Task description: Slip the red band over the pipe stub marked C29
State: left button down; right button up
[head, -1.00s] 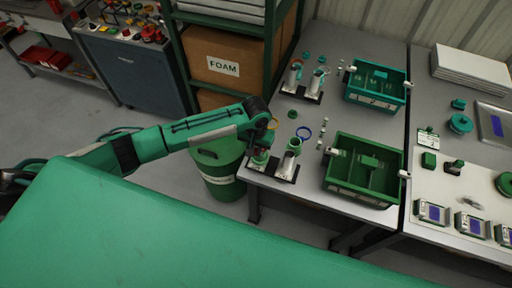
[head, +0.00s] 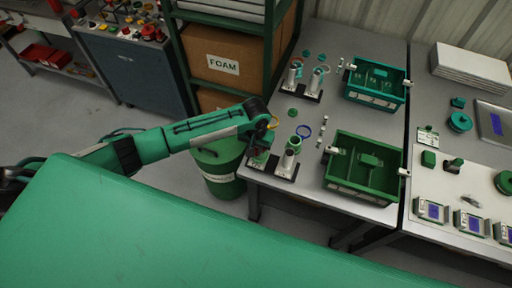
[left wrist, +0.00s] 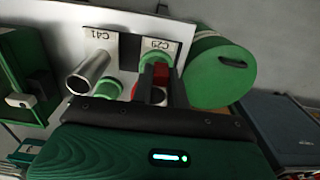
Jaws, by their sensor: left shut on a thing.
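My left gripper (head: 265,148) is over the front left corner of the bench, at the pipe stub marked C29. In the left wrist view its two fingers (left wrist: 160,86) are shut on the red band (left wrist: 164,76). The label C29 (left wrist: 157,45) is on a pale plate behind a green collar (left wrist: 156,58). The fingers hide much of the stub and band. Pale metal shows inside the band's rim, but I cannot tell how far the band is over the stub. The stub marked C41 (left wrist: 88,72) stands bare beside it. My right gripper is not in view.
A green bin (head: 345,186) is to the right, a teal bin (head: 376,97) farther back. A green drum (head: 219,180) stands beside the bench under my arm.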

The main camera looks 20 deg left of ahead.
pick_arm(q)
jog(key=shift+f, duration=0.7)
jog(key=shift+f, duration=0.25)
dwell(0.3)
jog(key=shift+p, duration=1.4)
dwell(1.0)
jog(key=shift+f+p, duration=0.75)
jog(key=shift+p, duration=0.1)
dwell(1.5)
jog(key=shift+f, duration=0.2)
dwell(0.5)
jog(key=shift+f, duration=0.4)
jog(key=shift+f, duration=0.5)
dwell(0.4)
